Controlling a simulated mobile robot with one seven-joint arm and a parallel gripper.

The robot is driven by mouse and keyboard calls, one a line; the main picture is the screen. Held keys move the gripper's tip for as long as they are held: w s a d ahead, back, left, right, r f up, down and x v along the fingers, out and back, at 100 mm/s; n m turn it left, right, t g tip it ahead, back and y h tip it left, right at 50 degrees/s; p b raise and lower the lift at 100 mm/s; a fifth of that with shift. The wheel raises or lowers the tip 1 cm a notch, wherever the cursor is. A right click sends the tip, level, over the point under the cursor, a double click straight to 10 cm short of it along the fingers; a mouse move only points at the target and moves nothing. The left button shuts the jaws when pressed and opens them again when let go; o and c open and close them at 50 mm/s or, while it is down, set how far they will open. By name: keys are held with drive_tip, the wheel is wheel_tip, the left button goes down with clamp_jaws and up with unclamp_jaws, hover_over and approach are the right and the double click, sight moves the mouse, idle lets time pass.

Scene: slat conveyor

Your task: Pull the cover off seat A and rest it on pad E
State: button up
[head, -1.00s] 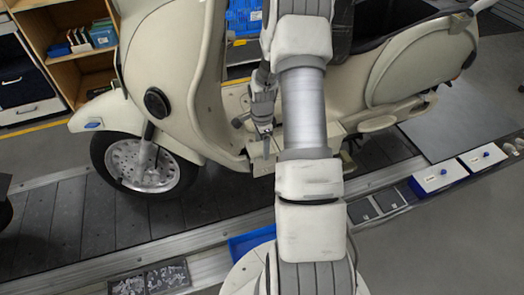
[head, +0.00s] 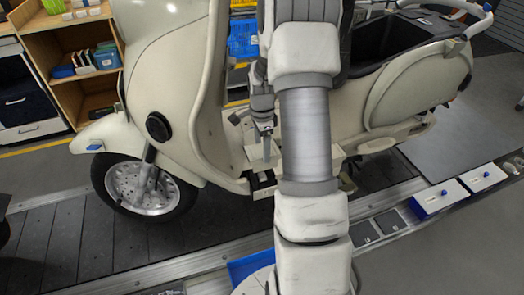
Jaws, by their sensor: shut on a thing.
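My gripper (head: 264,130) points down at the scooter's footboard and is shut on a small cream plate, which looks like the cover (head: 261,153). The plate appears raised above a dark opening (head: 262,181) in the footboard, likely seat A; no letter is readable there. My arm hides part of the footboard to the right. Two dark square pads (head: 364,233) lie on the rail ledge at the lower right, the other one further right (head: 390,222). I cannot tell which is pad E.
The cream scooter (head: 180,80) stands on the dark slat conveyor (head: 60,245). White boxes with blue knobs (head: 440,197) stand right of the pads. A blue tray (head: 250,266) lies at the front. A wooden shelf (head: 70,57) stands at the back left.

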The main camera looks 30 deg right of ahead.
sight(262, 150)
drive_tip(key=shift+r, duration=0.1)
drive_tip(key=shift+r+p, duration=2.25)
drive_tip(key=shift+r, duration=1.15)
